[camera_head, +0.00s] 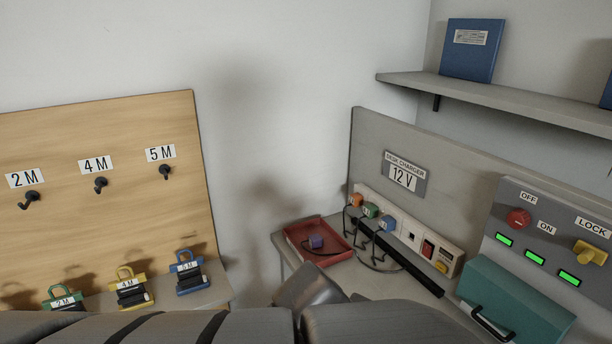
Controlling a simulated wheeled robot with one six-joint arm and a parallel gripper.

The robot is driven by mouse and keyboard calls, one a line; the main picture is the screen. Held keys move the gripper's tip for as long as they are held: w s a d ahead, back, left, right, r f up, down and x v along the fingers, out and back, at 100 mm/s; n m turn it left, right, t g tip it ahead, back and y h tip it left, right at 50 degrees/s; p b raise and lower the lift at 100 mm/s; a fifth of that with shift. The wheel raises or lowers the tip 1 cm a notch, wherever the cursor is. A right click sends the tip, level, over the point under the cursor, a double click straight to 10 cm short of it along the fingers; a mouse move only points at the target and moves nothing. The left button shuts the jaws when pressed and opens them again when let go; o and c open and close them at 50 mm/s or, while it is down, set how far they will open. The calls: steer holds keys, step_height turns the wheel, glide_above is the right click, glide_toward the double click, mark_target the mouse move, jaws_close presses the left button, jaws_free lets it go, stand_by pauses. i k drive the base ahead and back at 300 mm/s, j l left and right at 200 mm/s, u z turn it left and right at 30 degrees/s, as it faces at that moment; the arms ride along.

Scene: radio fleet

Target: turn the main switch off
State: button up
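A grey panel (557,228) at the right carries a round red knob (518,218) between the labels OFF, above it, and ON, below and to its right. The knob's exact pointing direction is too small to tell. Three green indicators (535,257) are lit below the knob. A yellow handle (590,252) sits under the label LOCK. A white power strip (410,232) on the bench also has a red rocker switch (428,249); its position is unclear. Parts of my own arm fill the bottom edge. My gripper is not in view.
A teal case (515,300) stands in front of the panel. The bench holds a red tray (296,238) with a purple plug (316,241), and corded plugs sit in the strip. A shelf (500,98) overhangs.

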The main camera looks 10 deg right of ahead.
mark_target(518, 219)
steer(key=z, duration=2.3)
